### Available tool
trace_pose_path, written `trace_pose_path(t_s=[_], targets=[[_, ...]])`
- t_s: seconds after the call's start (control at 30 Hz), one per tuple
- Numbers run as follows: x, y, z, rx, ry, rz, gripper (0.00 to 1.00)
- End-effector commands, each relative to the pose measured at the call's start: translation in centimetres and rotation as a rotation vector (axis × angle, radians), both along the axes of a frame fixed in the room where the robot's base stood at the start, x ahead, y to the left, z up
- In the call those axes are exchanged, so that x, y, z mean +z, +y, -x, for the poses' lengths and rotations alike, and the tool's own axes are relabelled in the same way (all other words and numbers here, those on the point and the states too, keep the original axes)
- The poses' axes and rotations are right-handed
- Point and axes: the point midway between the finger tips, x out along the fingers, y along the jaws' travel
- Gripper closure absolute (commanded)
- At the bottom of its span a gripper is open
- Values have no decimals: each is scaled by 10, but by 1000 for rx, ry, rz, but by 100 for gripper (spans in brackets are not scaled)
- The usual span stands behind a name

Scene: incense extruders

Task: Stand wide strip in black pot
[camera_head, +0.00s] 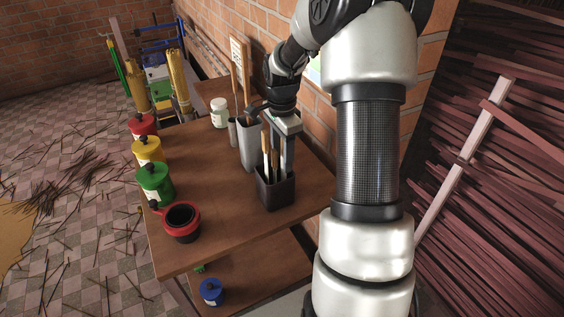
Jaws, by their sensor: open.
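The black pot (276,197) is a square dark container on the wooden table, near its right side. Several thin upright pieces stand in it, among them a pale-tipped strip (266,143). A wide wooden strip with a pale marked face (238,52) rises behind, from the area of the grey containers; its foot is partly hidden. I cannot tell for sure which piece is the task's wide strip. My gripper (278,165) is open, pointing down over the black pot, with its fingers beside the upright pieces. Its fingertips are partly hidden; contact is unclear.
A tall grey container (250,152) and a smaller grey cup (233,133) stand behind the pot. A white jar (219,114) is farther back. A brick wall is close on the right.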

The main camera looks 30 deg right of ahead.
Motion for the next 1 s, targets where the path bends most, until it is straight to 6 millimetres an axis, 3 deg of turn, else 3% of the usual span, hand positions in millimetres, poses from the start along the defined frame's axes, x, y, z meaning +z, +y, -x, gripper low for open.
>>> trace_pose_path(t_s=[0.03,0.2,0.4,1.0], targets=[[15,0,-1,0,-4,3,56],[51,0,-1,0,-3,2,56],[79,0,-1,0,-1,1,56],[86,0,0,0,-1,0,56]])
